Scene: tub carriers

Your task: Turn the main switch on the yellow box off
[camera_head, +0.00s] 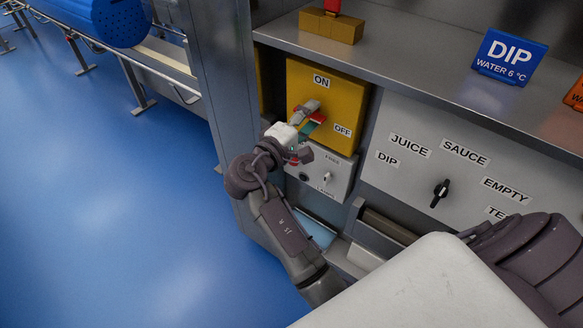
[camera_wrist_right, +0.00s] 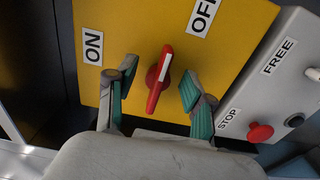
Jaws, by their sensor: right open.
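The yellow box (camera_head: 343,100) is on the wall under the shelf, with ON and OFF labels; it also fills much of the right wrist view (camera_wrist_right: 230,62). Its main switch is a red knob (camera_wrist_right: 153,92) with a white mark. In the wrist view the mark points up between the labels, nearer the OFF side. My right gripper (camera_wrist_right: 160,88) is open, with one finger on each side of the knob and visible gaps to both. In the head view my right gripper (camera_head: 307,117) is in front of the box and hides most of the switch. My left gripper is out of view.
Below the yellow box is a grey panel (camera_head: 337,175) with a red STOP button (camera_wrist_right: 260,132) and a FREE label. To the right is a panel with a black selector (camera_head: 440,193). A shelf (camera_head: 400,62) juts out above, holding a blue DIP sign (camera_head: 509,58).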

